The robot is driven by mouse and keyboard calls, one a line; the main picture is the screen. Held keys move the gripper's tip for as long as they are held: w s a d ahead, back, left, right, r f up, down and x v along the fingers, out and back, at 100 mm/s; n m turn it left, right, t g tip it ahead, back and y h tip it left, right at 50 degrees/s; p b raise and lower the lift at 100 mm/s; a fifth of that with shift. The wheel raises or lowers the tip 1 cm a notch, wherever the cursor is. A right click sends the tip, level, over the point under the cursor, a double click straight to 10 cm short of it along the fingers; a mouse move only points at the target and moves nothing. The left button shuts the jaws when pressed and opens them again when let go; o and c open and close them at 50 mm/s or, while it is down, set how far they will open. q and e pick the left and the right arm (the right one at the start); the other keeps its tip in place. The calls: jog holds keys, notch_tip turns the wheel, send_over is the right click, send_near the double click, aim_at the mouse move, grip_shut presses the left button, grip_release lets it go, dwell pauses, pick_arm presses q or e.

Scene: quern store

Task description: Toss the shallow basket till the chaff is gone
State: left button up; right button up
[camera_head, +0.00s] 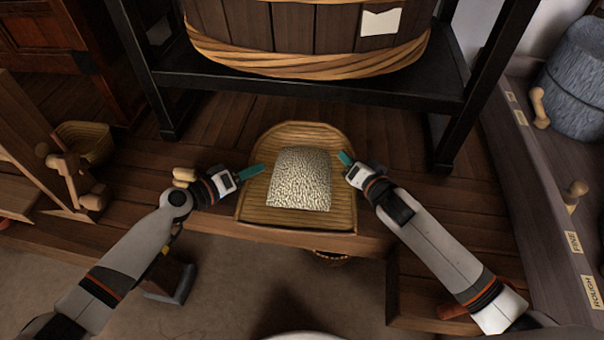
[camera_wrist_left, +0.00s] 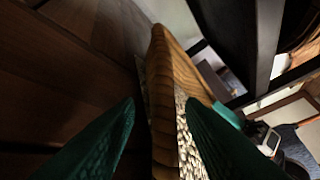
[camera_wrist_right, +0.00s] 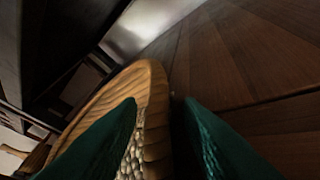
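The shallow basket (camera_head: 252,211), a woven tan scoop with a rounded back, lies in the middle of the head view. A block-like heap of pale speckled grain (camera_head: 302,180) sits in it; I cannot pick out chaff from grain. My left gripper (camera_head: 254,171) is at the basket's left side, my right gripper (camera_head: 346,159) at its right side. In the left wrist view the teal fingers stand either side of the basket rim (camera_wrist_left: 160,90), with a gap visible. The right wrist view shows the fingers likewise astride the rim (camera_wrist_right: 150,85), with a dark gap on one side.
A large wooden tub (camera_head: 300,35) bound with woven rope stands on a black frame (camera_head: 330,92) behind the basket. A small basket (camera_head: 88,140) and wooden fittings are at left. Plank surface shows around the basket.

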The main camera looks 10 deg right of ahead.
pick_arm(q)
grip_shut()
pick_arm(e)
grip_shut()
pick_arm(q)
jog(key=shift+r, duration=0.15)
pick_arm(e)
jog(key=shift+r, duration=0.15)
